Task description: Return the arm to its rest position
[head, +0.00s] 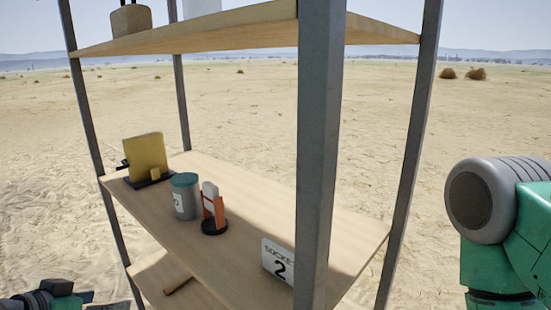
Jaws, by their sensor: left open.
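My left gripper (92,300) shows only in part at the bottom left corner of the head view. It is open and apart from the shelf items, low beside the left shelf post. Nothing shows between its fingers, though most of it is cut off by the frame. My right arm (500,220), green with a grey rounded joint, stands at the right edge. Its gripper is out of view.
A shelf rack with grey posts (318,150) fills the middle. Its middle board (250,205) holds a yellow block on a dark base (145,157), a teal-lidded can (184,198), an orange-and-white item (212,207) and a "2" sign (278,262). Open sand surrounds it.

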